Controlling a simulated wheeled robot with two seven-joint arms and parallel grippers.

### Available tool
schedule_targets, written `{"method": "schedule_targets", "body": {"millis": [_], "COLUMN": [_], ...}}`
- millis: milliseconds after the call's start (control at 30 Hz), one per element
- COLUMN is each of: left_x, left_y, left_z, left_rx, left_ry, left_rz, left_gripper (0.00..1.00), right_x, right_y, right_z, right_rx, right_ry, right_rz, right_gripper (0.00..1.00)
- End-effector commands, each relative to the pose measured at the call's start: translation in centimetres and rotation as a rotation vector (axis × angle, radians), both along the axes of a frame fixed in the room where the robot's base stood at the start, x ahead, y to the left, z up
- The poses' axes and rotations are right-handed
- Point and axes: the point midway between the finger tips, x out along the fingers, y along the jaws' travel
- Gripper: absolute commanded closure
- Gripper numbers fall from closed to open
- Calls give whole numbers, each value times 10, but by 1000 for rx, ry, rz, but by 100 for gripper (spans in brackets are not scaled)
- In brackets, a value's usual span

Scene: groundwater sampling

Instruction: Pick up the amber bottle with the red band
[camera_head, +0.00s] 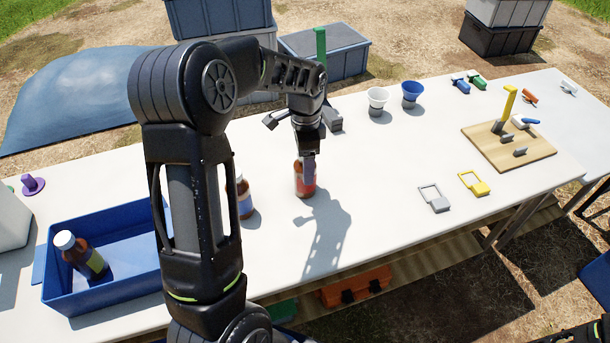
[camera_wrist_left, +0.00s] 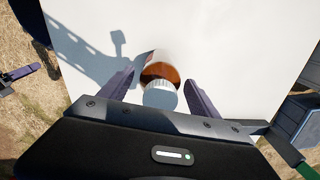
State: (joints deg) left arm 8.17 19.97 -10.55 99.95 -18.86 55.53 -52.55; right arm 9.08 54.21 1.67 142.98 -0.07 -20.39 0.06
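The amber bottle with the red band (camera_head: 304,186) stands upright on the white table below my left gripper (camera_head: 309,168). In the left wrist view the bottle (camera_wrist_left: 158,74) shows its white cap toward the camera, between the two purple-grey fingers of my left gripper (camera_wrist_left: 161,78). The fingers are open, with a visible gap on each side of the bottle. A second amber bottle with a blue band (camera_head: 245,202) stands to the left, partly hidden by my arm.
A blue tray (camera_head: 120,285) at the left holds another amber bottle (camera_head: 80,255). A wooden board (camera_head: 535,152) and two padlock-like pieces (camera_head: 474,184) lie at right. The table front beside the bottle is clear.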

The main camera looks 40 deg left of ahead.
Motion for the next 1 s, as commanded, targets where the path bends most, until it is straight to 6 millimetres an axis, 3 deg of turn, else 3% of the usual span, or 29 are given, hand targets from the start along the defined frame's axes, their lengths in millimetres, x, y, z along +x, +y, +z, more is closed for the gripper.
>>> {"method": "schedule_targets", "body": {"millis": [833,1000], "left_x": [0,0], "left_y": [0,0], "left_z": [0,0], "left_rx": [0,0], "left_ry": [0,0], "left_rz": [0,0], "left_gripper": [98,100], "right_x": [0,0], "right_y": [0,0], "right_z": [0,0], "right_rx": [0,0], "right_ry": [0,0], "right_rz": [0,0], "right_gripper": [64,64]}}
